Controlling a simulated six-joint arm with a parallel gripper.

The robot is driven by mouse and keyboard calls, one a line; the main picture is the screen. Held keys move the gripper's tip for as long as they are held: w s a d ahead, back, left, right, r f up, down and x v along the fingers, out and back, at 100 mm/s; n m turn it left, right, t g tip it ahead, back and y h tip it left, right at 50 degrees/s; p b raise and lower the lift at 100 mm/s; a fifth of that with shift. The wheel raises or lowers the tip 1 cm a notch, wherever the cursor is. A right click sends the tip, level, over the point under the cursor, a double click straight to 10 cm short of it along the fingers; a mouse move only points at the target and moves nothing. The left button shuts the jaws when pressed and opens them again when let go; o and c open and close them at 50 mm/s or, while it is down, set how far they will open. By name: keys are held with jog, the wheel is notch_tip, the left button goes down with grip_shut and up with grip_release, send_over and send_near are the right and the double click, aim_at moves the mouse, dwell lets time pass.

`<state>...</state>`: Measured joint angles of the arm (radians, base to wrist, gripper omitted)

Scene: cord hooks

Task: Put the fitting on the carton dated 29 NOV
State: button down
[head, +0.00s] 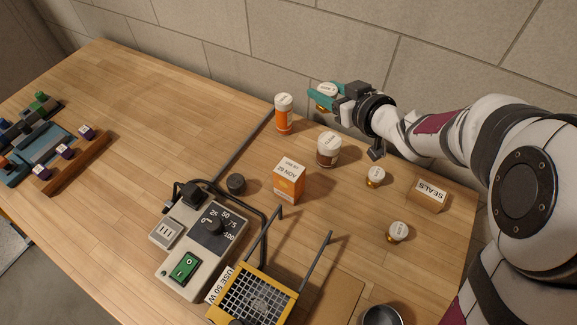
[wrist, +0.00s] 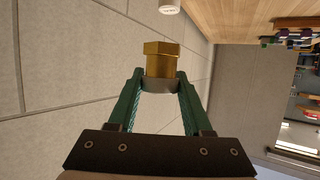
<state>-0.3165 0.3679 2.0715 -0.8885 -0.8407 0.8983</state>
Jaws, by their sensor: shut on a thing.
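My gripper (head: 322,96) is at the back of the table near the wall, held up in the air with its teal fingers shut on a fitting (head: 326,89). The fitting has a pale labelled top and a brass lower part. In the wrist view the brass hex part (wrist: 161,62) shows beyond the fingertips (wrist: 160,86). An orange carton (head: 289,183) with a white top stands upright mid-table, to the lower left of my gripper.
An orange bottle (head: 284,115) and a brown jar (head: 328,150) with white lids stand between gripper and carton. Two other brass fittings (head: 375,177) (head: 398,232) and a SEALS box (head: 429,195) are at right. A control box (head: 200,240) and yellow-framed grille (head: 253,295) occupy the front.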

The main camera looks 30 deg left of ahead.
jog(key=s+d+n+g, duration=0.2)
jog(key=s+d, duration=0.6)
send_over(289, 169)
jog(key=shift+y, duration=0.4)
jog(key=f, duration=0.7)
jog(key=shift+d+f, duration=0.2)
jog(key=shift+d, duration=0.05)
jog(key=shift+a+f, duration=0.2)
jog(key=shift+f, duration=1.95)
jog(key=shift+f, duration=0.1)
jog(key=shift+c, duration=1.6)
grip_release()
jog(key=shift+f, duration=0.1)
